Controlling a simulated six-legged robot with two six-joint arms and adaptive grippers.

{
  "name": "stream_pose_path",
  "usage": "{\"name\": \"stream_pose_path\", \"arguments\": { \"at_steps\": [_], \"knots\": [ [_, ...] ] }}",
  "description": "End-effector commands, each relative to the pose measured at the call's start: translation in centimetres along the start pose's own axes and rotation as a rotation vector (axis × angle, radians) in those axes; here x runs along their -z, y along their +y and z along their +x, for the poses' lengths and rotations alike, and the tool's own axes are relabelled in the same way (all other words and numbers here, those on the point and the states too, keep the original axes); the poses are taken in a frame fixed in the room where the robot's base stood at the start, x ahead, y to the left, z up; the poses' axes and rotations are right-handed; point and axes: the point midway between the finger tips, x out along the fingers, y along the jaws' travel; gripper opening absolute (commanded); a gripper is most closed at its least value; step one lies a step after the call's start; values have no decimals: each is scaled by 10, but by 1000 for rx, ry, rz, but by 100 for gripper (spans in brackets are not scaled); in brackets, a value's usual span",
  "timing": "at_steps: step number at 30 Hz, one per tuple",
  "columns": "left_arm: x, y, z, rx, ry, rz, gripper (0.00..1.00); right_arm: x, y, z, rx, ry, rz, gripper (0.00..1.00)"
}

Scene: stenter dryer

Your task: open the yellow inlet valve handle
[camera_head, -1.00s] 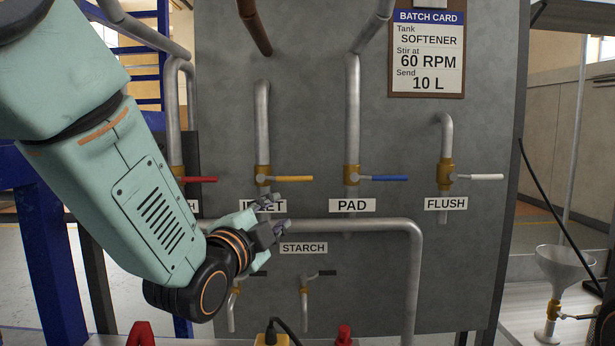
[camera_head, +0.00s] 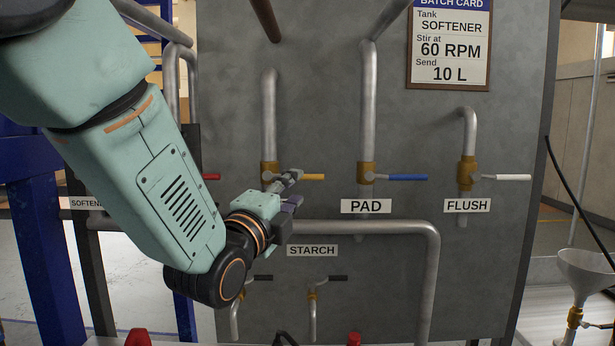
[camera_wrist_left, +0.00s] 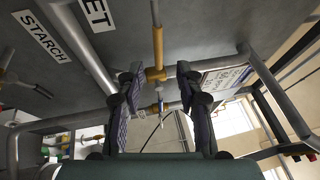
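The yellow inlet valve handle (camera_head: 314,177) sticks out level to the right from its brass valve body (camera_head: 269,171) on the grey panel. My left gripper (camera_head: 292,190) is at the handle, and its upper finger covers part of it in the head view. The INLET label is hidden behind the gripper there. In the left wrist view, the two fingers of my left gripper (camera_wrist_left: 158,75) are spread apart, and the yellow handle (camera_wrist_left: 158,45) lines up with the gap between them. I cannot tell whether it is inside the gap. My right gripper is not in view.
The blue PAD handle (camera_head: 408,177) and white FLUSH handle (camera_head: 513,177) are to the right. A red handle (camera_head: 211,177) is partly hidden behind my arm. A grey pipe (camera_head: 370,227) runs below the gripper, above the small black-handled starch valves (camera_head: 335,277).

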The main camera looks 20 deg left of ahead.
Motion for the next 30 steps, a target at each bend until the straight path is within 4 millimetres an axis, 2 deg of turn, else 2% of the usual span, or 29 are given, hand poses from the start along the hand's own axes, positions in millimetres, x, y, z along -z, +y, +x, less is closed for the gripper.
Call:
{"name": "stream_pose_path", "arguments": {
  "at_steps": [9,15,26,30],
  "knots": [
    [0,-1,48,0,1,-3,36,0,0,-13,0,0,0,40],
    [0,0,69,-1,1,-4,36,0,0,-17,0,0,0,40],
    [-1,1,75,0,1,-4,36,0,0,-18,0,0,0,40],
    [-1,1,75,0,1,-4,27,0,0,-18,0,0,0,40]
  ]
}}
